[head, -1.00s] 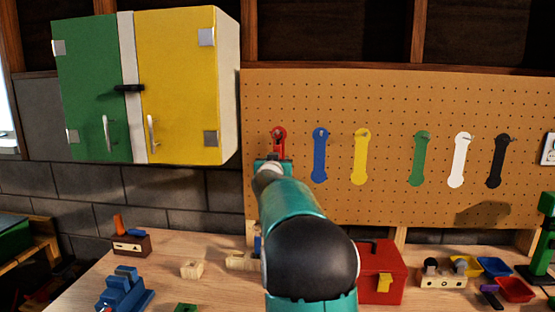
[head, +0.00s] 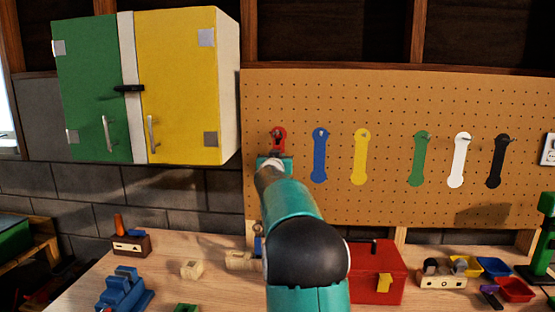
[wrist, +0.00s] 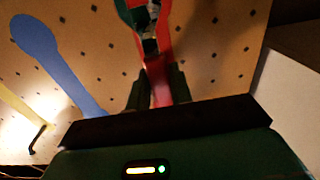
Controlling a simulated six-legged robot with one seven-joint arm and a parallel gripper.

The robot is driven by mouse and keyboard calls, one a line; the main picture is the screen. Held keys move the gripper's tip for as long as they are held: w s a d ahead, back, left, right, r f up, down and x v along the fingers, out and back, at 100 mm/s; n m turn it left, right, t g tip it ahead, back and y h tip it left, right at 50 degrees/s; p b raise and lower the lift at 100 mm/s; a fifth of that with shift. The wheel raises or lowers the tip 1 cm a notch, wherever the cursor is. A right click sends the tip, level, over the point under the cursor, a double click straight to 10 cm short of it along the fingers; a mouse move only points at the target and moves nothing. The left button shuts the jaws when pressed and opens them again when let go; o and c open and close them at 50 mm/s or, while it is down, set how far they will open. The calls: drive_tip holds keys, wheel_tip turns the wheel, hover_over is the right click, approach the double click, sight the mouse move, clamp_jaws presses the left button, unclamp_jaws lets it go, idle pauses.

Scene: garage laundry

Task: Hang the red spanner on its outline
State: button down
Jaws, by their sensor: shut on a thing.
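The red spanner (head: 279,139) is upright at the left part of the pegboard, its ringed head showing above my gripper (head: 272,160). In the wrist view the red spanner (wrist: 181,94) lies between the two dark fingers of my gripper (wrist: 158,88), which are shut on it. A dark, partly shiny piece covers part of the red there.
A blue outline (head: 320,158) is close to the right, then a yellow outline (head: 360,158) and green, white and black ones, with pegs. A green and yellow cabinet (head: 180,85) juts out at upper left. A red toolbox (head: 380,280) and small toys stand on the bench below.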

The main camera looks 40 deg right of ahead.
idle(0.3)
drive_tip(key=c, duration=1.2)
unclamp_jaws()
drive_tip(key=shift+o, duration=0.2)
drive_tip(key=v, duration=1.4)
